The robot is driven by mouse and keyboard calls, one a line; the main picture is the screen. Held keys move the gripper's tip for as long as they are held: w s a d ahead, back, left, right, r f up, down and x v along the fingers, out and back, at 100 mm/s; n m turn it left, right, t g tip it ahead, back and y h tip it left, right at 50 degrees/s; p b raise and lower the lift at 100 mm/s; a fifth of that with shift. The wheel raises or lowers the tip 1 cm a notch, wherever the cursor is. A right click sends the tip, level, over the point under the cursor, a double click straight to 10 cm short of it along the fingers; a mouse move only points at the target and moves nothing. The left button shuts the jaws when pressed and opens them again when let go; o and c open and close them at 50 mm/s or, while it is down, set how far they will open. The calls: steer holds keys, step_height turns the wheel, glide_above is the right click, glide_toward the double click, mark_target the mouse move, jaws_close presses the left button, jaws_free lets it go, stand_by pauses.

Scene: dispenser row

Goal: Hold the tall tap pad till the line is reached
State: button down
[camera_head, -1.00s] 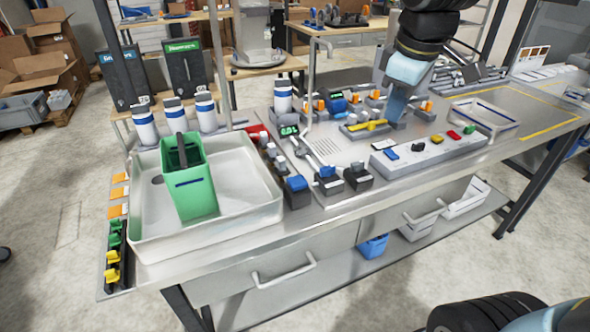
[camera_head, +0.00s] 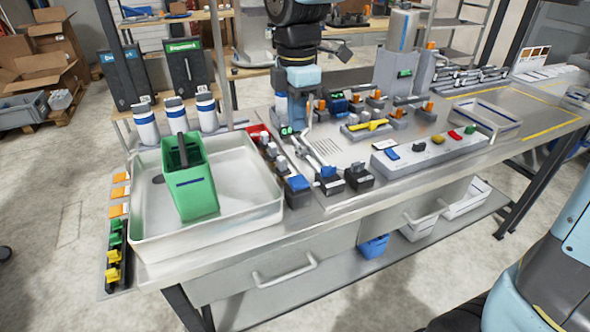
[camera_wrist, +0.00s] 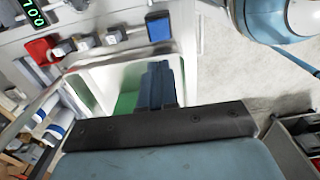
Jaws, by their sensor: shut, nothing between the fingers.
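A green open-topped container (camera_head: 190,192) with a dark blue line on its front stands in a white tray (camera_head: 262,205). A dark upright piece shows at its mouth; any liquid inside is hidden. A block with a blue pad (camera_head: 297,184) stands just right of the tray. Two dark blocks with levers, one with a blue pad (camera_head: 328,173), stand farther right. I cannot tell which is the tall tap pad. My gripper (camera_head: 300,110) points down behind these blocks, apart from them. In the wrist view its shut, empty fingers (camera_wrist: 158,72) appear before the tray and container.
A green digital display (camera_head: 287,131) stands below my gripper. A panel with coloured buttons (camera_head: 425,150) and a yellow piece (camera_head: 368,126) are to the right. White bottles (camera_head: 146,127) stand behind the tray. An empty shallow tray (camera_head: 485,120) is at the right.

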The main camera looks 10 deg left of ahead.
mark_target(297, 182)
steer(key=shift+f, duration=0.1)
step_height(297, 182, down, 14)
steer(key=shift+r, duration=0.1)
stand_by(0.4)
steer(key=shift+s+d+f, duration=0.1)
steer(key=shift+s+f, duration=0.05)
steer(key=shift+f, duration=0.45)
steer(key=shift+s+d+f, duration=0.1)
steer(key=shift+f, duration=0.5)
steer(key=shift+w+a, duration=0.1)
step_height(297, 182, up, 15)
steer(key=shift+w+f, duration=0.2)
stand_by(0.4)
